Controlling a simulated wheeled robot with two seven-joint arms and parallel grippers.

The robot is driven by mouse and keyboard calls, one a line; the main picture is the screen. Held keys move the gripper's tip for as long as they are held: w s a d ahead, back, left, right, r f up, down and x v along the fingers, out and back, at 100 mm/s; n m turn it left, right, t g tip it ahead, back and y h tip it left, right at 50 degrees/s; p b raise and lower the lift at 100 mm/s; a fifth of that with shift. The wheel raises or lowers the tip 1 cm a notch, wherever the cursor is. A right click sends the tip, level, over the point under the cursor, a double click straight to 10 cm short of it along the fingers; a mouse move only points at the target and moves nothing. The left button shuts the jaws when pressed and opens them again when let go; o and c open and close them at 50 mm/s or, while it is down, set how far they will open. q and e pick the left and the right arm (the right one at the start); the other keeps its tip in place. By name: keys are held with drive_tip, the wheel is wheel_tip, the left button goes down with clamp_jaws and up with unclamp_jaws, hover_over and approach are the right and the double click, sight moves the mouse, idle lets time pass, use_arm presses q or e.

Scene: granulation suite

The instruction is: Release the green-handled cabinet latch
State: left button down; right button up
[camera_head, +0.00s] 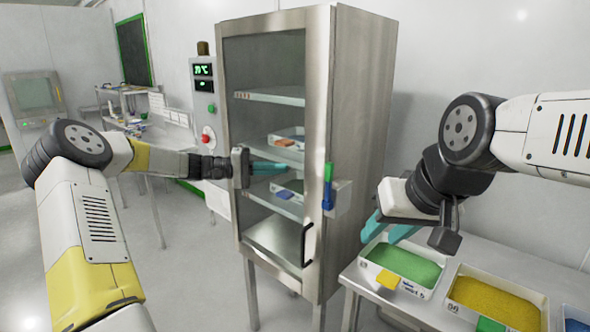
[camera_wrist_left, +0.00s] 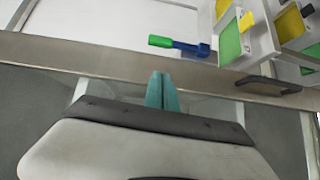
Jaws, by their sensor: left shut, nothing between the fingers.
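The cabinet latch has a green handle (camera_head: 328,172) standing upright above a blue body (camera_head: 327,198), at the right edge of the glass-fronted steel cabinet (camera_head: 362,110). In the left wrist view the green handle (camera_wrist_left: 160,41) and blue body (camera_wrist_left: 196,49) lie beyond the door's metal frame. My left gripper (camera_head: 288,168) is shut and empty in front of the glass, left of the latch and apart from it. Its teal fingertips (camera_wrist_left: 162,76) point towards the frame. My right gripper (camera_head: 388,232) has its teal fingers apart, over the bench at the right.
A black door handle (camera_head: 308,243) sits low on the door, which looks closed. Trays of green (camera_head: 405,262) and yellow (camera_head: 495,302) material stand on the bench at the right. A control box (camera_head: 205,95) stands left of the cabinet. Shelves inside hold trays.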

use_arm(q)
drive_tip(key=shift+s+a, duration=0.1)
drive_tip(key=shift+a, duration=1.4)
drive_tip(key=s+d+f+m+g+y, duration=0.1)
drive_tip(key=s+d+y, duration=0.25)
drive_tip(key=s, duration=0.35)
drive_tip(key=s+d+m+g+y, duration=0.1)
drive_tip(key=s+d+y, duration=0.2)
drive_tip(key=s+y, duration=0.3)
drive_tip(key=s+a+r+t+y, duration=0.1)
drive_tip(key=s+a+t+y, duration=0.2)
drive_tip(key=s, duration=0.7)
drive_tip(key=s+a+r+t+y, duration=0.2)
drive_tip(key=s+a+t+y, duration=0.1)
drive_tip(key=s+a, duration=0.5)
drive_tip(key=shift+s+a+r+n+t, duration=0.15)
drive_tip(key=shift+s+n+t, duration=0.2)
drive_tip(key=shift+s, duration=0.9)
use_arm(e)
drive_tip(key=shift+c, duration=0.2)
